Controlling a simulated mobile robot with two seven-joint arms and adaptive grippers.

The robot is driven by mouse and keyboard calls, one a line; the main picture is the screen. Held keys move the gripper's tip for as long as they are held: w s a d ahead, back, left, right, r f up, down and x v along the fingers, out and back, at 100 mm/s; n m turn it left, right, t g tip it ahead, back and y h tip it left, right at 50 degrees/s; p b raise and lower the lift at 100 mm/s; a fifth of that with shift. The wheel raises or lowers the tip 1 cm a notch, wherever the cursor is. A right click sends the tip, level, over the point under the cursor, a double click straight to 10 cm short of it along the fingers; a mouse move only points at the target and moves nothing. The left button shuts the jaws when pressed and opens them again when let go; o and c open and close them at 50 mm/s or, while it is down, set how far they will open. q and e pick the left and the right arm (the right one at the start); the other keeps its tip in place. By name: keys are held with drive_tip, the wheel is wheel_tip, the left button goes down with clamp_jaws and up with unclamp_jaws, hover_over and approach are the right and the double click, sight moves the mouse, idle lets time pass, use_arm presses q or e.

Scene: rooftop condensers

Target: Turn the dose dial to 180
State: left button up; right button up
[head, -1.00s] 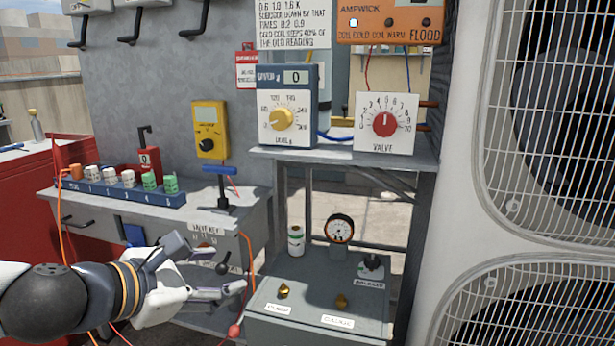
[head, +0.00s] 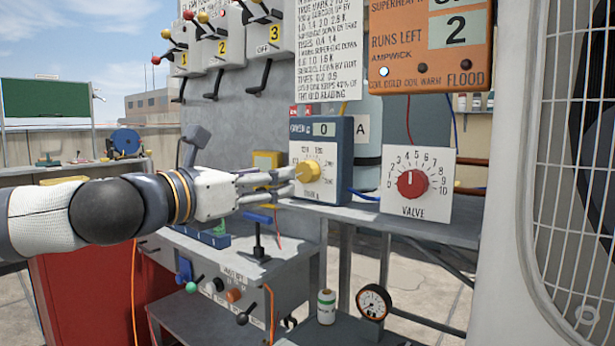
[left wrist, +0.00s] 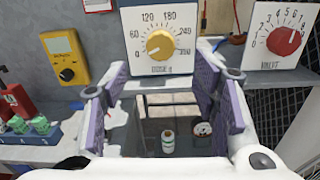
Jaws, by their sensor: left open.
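The dose dial is a yellow knob (head: 308,172) on a white numbered face, on the front of a blue box (head: 338,150) whose display reads 0. In the left wrist view, the knob (left wrist: 160,44) sits beyond the fingertips, with 60, 120, 180 and 240 around it. Its pointer seems to lie toward the low left end; I cannot read it exactly. My left gripper (head: 284,182) is level with the knob, just left of it in the head view. In the left wrist view its jaws (left wrist: 163,76) are open and empty. My right gripper is out of view.
The valve panel (head: 418,186) with a red knob stands right of the dose box on the same shelf. A yellow meter (left wrist: 64,57) hangs left. A T-handle (head: 258,232) stands on the bench below my gripper. A large condenser (head: 510,200) closes off the right.

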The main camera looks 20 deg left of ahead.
sight(303, 172)
use_arm(q)
drive_tip(key=x, duration=0.9)
drive_tip(key=shift+w+f, duration=0.1)
drive_tip(key=shift+w, duration=0.1)
drive_tip(key=c, duration=1.2)
